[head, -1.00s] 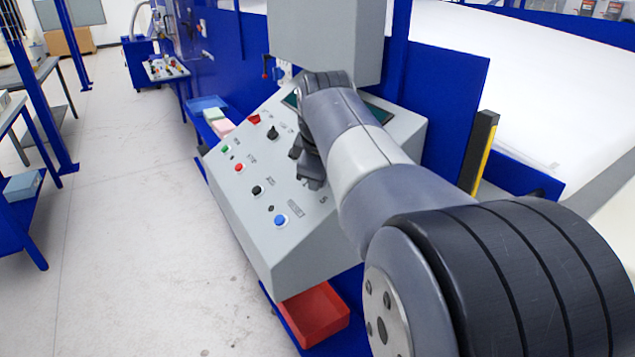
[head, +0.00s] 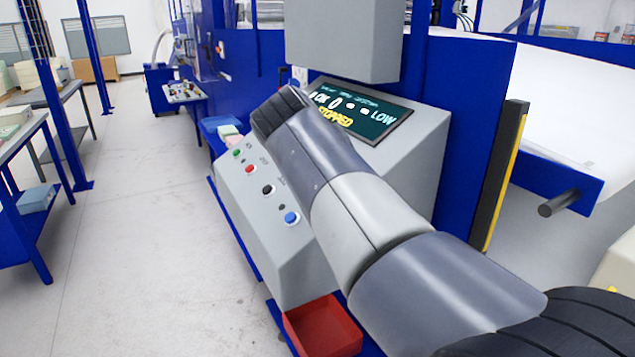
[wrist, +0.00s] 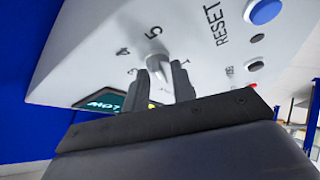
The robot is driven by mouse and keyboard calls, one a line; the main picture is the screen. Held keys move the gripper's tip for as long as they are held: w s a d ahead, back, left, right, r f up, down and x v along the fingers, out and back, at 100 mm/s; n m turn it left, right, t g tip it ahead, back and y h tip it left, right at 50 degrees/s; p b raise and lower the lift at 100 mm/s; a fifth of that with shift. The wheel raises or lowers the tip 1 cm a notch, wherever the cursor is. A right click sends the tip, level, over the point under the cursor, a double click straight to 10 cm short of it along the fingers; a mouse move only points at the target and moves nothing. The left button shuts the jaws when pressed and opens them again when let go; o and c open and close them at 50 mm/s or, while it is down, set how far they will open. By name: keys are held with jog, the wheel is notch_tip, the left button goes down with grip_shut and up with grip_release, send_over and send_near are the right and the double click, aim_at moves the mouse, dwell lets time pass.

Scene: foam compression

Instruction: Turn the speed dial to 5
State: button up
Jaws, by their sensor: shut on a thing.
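In the wrist view, the grey speed dial (wrist: 158,68) sits on the sloped console face with the printed numbers 4 and 5 close to its tip. Its visible tip is towards the 5. My gripper (wrist: 162,78) is shut on the dial, with one dark finger on each side of it. In the head view, my arm covers the dial and my gripper. The grey console (head: 310,255) has a screen (head: 352,118) that reads "0", "LOW" and "STOPPED".
A blue button (head: 291,217), a black knob (head: 268,189), a red button (head: 250,169) and a green button (head: 236,153) line the console's left side. A red bin (head: 325,328) is below. A grey box (head: 343,40) overhangs the screen. The floor at left is open.

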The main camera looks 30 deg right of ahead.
jog(key=shift+a+f+m+h+b, duration=0.15)
jog(key=shift+m+h+b, duration=0.55)
jog(key=shift+m, duration=0.4)
jog(key=o, duration=0.6)
jog(key=shift+o, duration=0.2)
jog(key=v, duration=1)
jog(key=shift+a+r+p, duration=0.2)
jog(key=shift+r+p, duration=0.1)
jog(key=shift+r, duration=0.05)
jog(key=b+x, duration=0.1)
jog(key=x, duration=1)
jog(key=shift+s, duration=0.15)
